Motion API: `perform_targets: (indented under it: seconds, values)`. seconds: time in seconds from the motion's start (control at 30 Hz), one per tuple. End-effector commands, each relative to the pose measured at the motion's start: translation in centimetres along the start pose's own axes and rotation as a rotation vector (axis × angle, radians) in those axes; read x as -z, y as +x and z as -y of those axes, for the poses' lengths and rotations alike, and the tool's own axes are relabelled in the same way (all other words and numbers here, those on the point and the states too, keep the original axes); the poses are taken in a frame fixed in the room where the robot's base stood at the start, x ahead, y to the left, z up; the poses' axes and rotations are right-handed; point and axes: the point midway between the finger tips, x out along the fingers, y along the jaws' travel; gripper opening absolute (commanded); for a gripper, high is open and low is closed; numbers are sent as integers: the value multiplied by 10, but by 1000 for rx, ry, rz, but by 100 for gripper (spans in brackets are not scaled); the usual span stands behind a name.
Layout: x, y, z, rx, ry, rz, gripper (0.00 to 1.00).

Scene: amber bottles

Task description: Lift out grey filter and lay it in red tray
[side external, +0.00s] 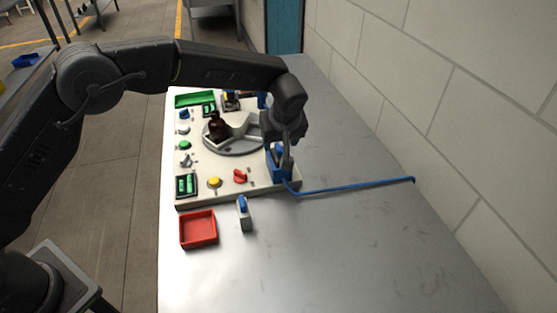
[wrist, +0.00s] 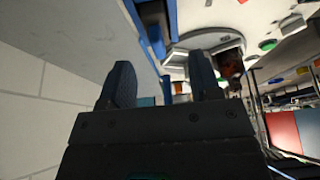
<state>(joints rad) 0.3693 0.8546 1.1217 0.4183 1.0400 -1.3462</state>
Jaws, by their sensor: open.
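The red tray (side external: 214,241) lies empty on the metal table, in front of the white panel. A blue housing (side external: 279,173) stands at the panel's right front corner. My gripper (side external: 285,158) is right over this housing, pointing down. In the wrist view my gripper (wrist: 161,72) shows two dark fingers spread apart with nothing clearly held between them. I cannot make out the grey filter; the gripper covers the top of the housing, and whether the fingers touch anything there cannot be told.
The white panel (side external: 205,170) carries buttons, a red knob (side external: 240,176) and a round grey turntable with an amber bottle (side external: 217,128). A small grey block with a blue top (side external: 244,212) stands beside the tray. A blue hose (side external: 345,187) runs right from the housing.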

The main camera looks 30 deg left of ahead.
Motion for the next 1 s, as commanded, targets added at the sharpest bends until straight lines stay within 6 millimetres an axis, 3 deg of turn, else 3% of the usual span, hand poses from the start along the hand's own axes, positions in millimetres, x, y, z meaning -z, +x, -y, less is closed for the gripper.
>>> perform_targets:
  seconds: [0.33,0.67,1.0]
  values:
    - [2,45,-2,2,0,1,57]
    - [2,51,-2,-1,0,1,57]
    - [2,51,-2,-1,0,1,25]
